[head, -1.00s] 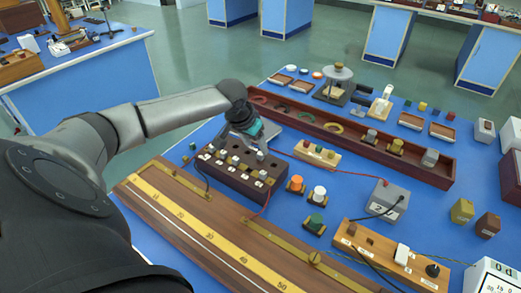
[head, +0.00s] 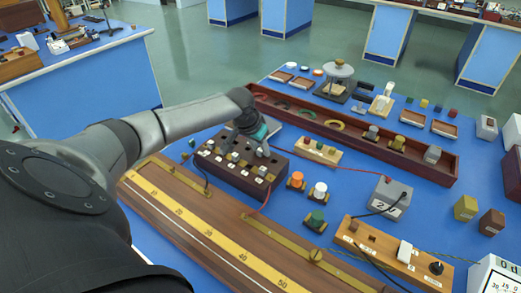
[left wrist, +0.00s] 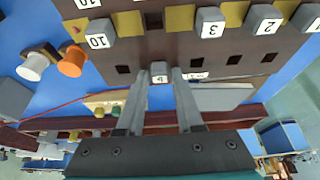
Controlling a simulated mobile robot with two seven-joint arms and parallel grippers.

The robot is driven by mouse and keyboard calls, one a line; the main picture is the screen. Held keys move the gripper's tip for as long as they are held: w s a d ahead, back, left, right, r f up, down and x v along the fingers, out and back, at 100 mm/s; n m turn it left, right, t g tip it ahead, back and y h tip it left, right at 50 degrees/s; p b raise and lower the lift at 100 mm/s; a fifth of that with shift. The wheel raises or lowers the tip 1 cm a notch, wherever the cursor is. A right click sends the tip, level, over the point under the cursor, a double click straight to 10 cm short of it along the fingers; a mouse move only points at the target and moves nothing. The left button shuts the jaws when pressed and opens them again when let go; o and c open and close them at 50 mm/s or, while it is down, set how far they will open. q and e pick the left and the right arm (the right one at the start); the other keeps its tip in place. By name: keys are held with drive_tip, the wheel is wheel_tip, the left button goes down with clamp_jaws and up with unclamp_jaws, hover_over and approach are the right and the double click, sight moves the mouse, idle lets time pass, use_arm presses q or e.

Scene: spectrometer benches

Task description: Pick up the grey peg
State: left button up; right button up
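The dark brown plug block (head: 234,175) stands on the blue bench and holds several numbered grey pegs. In the left wrist view, one small grey peg (left wrist: 159,73) with a marked top stands at the block's edge row, in line with empty square holes. My left gripper (left wrist: 160,75) is over the block, its two fingers on either side of this peg, with what looks like a narrow gap. In the head view my left gripper (head: 264,149) is at the far side of the block, and it hides that peg. My right gripper is not in view.
Larger grey pegs marked 10 (left wrist: 101,34), 3 (left wrist: 209,22) and 2 (left wrist: 265,19) stand close by in the block. An orange knob (head: 297,179) and a white knob (head: 318,190) are right of it. A long dark red tray (head: 345,140) lies behind.

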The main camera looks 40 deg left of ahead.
use_arm(q)
clamp_jaws()
drive_tip(key=shift+r, duration=0.1)
idle(0.3)
